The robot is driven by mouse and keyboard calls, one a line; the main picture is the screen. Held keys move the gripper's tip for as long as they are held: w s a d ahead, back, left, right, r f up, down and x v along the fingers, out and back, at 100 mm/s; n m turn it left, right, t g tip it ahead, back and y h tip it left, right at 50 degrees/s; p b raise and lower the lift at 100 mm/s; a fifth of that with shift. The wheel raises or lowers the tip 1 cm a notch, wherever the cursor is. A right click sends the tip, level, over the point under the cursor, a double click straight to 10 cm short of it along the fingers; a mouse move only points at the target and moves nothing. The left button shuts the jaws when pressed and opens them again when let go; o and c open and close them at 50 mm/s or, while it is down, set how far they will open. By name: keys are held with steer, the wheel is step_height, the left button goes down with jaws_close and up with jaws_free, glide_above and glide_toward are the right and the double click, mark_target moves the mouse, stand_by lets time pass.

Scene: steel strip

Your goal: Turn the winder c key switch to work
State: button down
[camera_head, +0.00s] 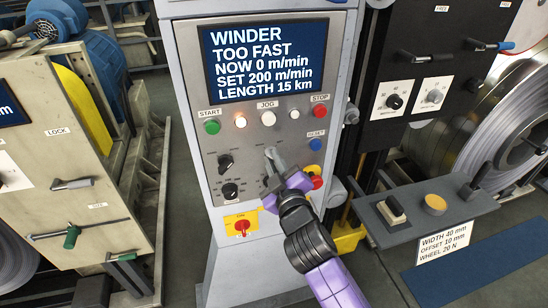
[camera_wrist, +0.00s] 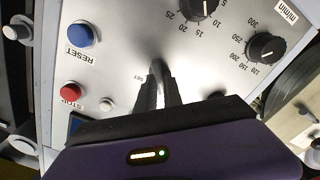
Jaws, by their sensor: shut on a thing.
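The winder's control panel (camera_head: 265,130) stands upright in the middle of the head view. On it, a grey metal key switch (camera_head: 271,155) sits below the JOG button, right of two black knobs. My purple and black gripper (camera_head: 278,176) reaches it from the lower right and covers part of it. In the wrist view my gripper's dark fingers (camera_wrist: 157,95) are shut on the key switch (camera_wrist: 155,72), at the panel face. A small label that seems to read SET shows beside it; its other markings are hidden or too small to read.
The panel screen (camera_head: 265,60) reads WINDER TOO FAST, NOW 0 m/min, SET 200 m/min. A blue RESET button (camera_wrist: 82,34) and red STOP button (camera_wrist: 71,92) are close to my gripper.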

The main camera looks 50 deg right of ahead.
steer(key=shift+f+n, duration=0.1)
steer(key=shift+n, duration=0.5)
steer(key=c, duration=1.5)
jaws_free()
steer(key=b+v, duration=0.2)
steer(key=v, duration=0.5)
steer(key=shift+s+a, duration=0.25)
steer(key=shift+s, duration=0.1)
